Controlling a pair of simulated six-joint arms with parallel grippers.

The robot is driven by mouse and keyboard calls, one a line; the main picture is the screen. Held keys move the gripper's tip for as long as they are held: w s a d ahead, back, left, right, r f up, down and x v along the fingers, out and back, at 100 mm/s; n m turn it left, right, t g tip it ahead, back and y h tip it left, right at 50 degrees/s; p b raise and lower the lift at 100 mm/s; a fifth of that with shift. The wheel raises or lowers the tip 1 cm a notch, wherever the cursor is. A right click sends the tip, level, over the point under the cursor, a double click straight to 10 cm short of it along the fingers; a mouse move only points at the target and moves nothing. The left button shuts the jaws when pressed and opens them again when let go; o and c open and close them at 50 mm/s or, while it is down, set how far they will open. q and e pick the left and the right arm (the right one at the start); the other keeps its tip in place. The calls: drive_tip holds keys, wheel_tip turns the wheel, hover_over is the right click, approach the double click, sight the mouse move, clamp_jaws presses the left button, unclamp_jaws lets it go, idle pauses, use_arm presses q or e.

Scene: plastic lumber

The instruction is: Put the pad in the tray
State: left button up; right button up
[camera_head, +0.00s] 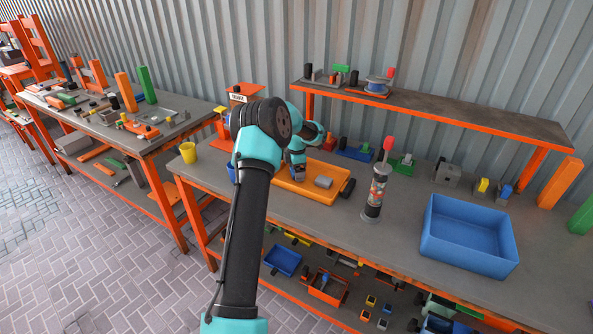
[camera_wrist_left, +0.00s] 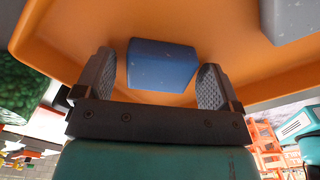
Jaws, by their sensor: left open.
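A blue block (camera_wrist_left: 162,66), which looks like the pad, lies on or just above the orange tray (camera_wrist_left: 60,35) in the left wrist view; whether it touches the tray is unclear. My left gripper (camera_wrist_left: 156,66) is open, with one finger on each side of the block and visible gaps. In the head view my left gripper (camera_head: 298,173) is low over the left part of the orange tray (camera_head: 300,195), and it mostly hides the blue block. A grey block (camera_head: 323,182) sits on the same tray to the right. My right gripper is not in view.
A blue bin (camera_head: 468,237) stands on the workbench at the right. A canister with a red top (camera_head: 375,192) stands between the orange tray and the bin. A yellow cup (camera_head: 188,152) is near the left edge. A raised shelf (camera_head: 440,108) runs behind.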

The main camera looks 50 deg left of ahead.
use_arm(q)
drive_tip(key=shift+r, duration=0.1)
wheel_tip(320, 180, up, 12)
idle(0.5)
idle(0.5)
